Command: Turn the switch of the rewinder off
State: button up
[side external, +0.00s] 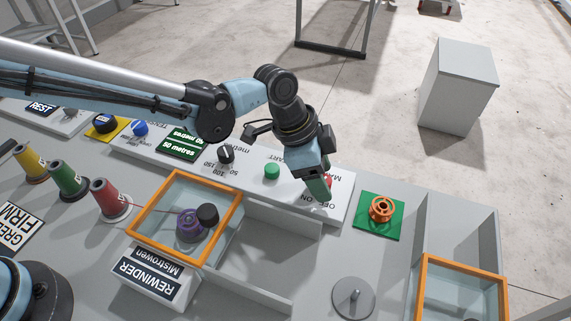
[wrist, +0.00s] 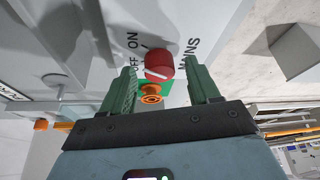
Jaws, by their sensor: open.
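The rewinder's switch is a red round knob on the white panel, seen in the wrist view (wrist: 159,63) and partly hidden by a finger in the side view (side external: 327,186). It carries a pale line. The words OFF and ON are printed beside it, and I cannot tell surely which one the line points to. My gripper (side external: 318,187) is open over the knob, pointing down at the panel. In the wrist view, its green fingers stand on either side of the knob with gaps showing. The rewinder sign (side external: 150,275) stands in front of an orange-rimmed box (side external: 153,196).
A green button (side external: 272,171) and a black dial (side external: 226,154) sit left of my gripper on the panel. An orange spool (side external: 381,208) stands on a green square to the right. A purple spool (side external: 189,226) lies in the orange-rimmed box. Thread cones (side external: 108,199) stand at left.

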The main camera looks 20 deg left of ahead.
jog(key=c, duration=1)
jog(key=shift+c, duration=0.2)
jog(key=shift+n, duration=0.4)
jog(key=n+t, duration=0.1)
jog(key=n, duration=0.1)
jog(key=n+y, duration=0.1)
jog(key=n, duration=0.2)
jog(key=shift+s+d+t, duration=0.1)
jog(key=shift+s+t, duration=0.05)
jog(key=shift+t, duration=0.25)
jog(key=n+y, duration=0.1)
jog(key=n, duration=0.2)
jog(key=n+t+y, duration=0.1)
jog(key=n, duration=0.2)
jog(key=shift+d, duration=0.1)
jog(key=o, duration=1)
jog(key=shift+o, duration=0.2)
jog(key=shift+s+r, duration=0.1)
